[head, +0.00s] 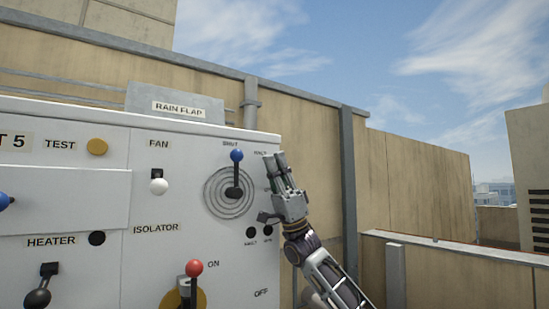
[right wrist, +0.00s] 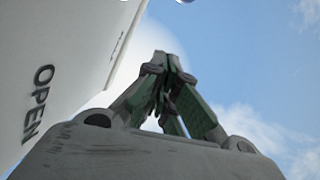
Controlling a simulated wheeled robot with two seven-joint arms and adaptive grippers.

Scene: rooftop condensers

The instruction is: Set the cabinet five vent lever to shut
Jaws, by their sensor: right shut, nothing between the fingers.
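The vent lever (head: 235,175) is on the white cabinet front, over a round ringed vent grille (head: 211,201). Its dark arm rises from a dark hub to a blue knob (head: 237,155). The lever stands nearly upright, with its knob just below the SHUT label (head: 230,143). My right gripper (head: 274,160) is shut and empty, a little right of the knob by the cabinet's right edge, with a visible gap from the lever. In the right wrist view its fingers (right wrist: 168,66) are together beside the white panel and the OPEN label (right wrist: 39,105). My left gripper is out of view.
Left on the panel are a white fan toggle (head: 159,187), a red-knobbed isolator lever (head: 194,268) and a dark heater knob (head: 37,299). A grey rain flap (head: 175,103) stands on top. A post (head: 349,190) and wall are behind my right arm.

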